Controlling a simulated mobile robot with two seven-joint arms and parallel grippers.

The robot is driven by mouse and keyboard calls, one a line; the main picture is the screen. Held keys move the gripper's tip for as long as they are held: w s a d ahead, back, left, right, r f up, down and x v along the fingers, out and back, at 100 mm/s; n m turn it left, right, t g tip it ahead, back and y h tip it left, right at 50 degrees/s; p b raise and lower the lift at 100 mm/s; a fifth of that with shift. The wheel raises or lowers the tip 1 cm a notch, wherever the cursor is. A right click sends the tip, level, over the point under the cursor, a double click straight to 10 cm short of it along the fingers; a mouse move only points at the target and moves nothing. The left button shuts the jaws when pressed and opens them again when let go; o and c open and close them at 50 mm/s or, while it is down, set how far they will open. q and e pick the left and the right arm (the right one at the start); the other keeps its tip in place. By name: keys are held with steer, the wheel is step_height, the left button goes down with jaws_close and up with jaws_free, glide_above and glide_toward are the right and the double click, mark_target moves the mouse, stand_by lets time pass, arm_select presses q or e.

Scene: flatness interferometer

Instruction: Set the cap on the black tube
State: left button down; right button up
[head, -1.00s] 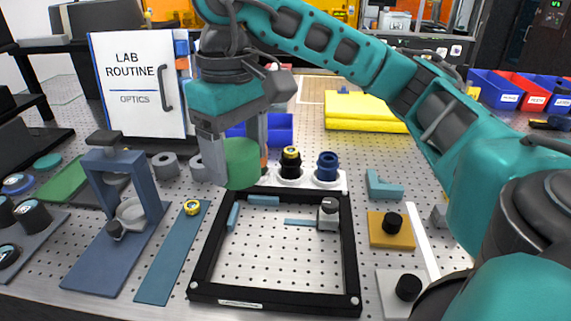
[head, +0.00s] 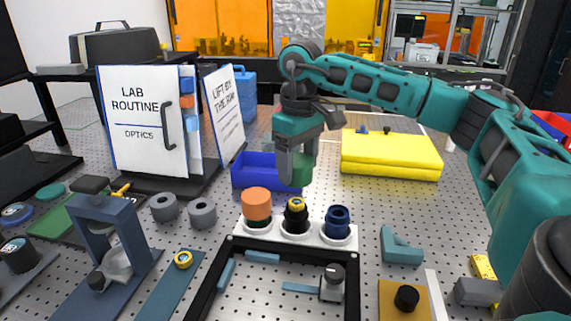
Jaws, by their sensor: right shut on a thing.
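My right gripper (head: 297,172) is shut on a green cylindrical cap (head: 303,168), which is partly hidden by the fingers. It holds the cap in the air, above and seemingly behind the black tube in this view. The black tube (head: 296,216) stands upright in the middle of a white holder (head: 347,242), with a yellow ring at its open-looking top. The cap and the tube are apart. My left gripper is not in view.
An orange cap (head: 257,204) sits left of the black tube, and a blue tube (head: 337,221) stands to its right. Behind are a blue bin (head: 250,172) and a yellow case (head: 390,155). A black frame (head: 208,290) lies in front.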

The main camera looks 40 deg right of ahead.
mark_target(298, 202)
steer(key=shift+d+f, duration=0.2)
steer(key=shift+f+b, duration=0.35)
steer(key=shift+f, duration=0.45)
step_height(298, 202, down, 3)
steer(key=shift+r+b, duration=0.15)
steer(key=shift+b, duration=0.85)
steer(key=shift+a, duration=0.1)
steer(key=shift+f, duration=0.2)
steer(key=shift+f+b, duration=1)
steer(key=shift+f, duration=0.8)
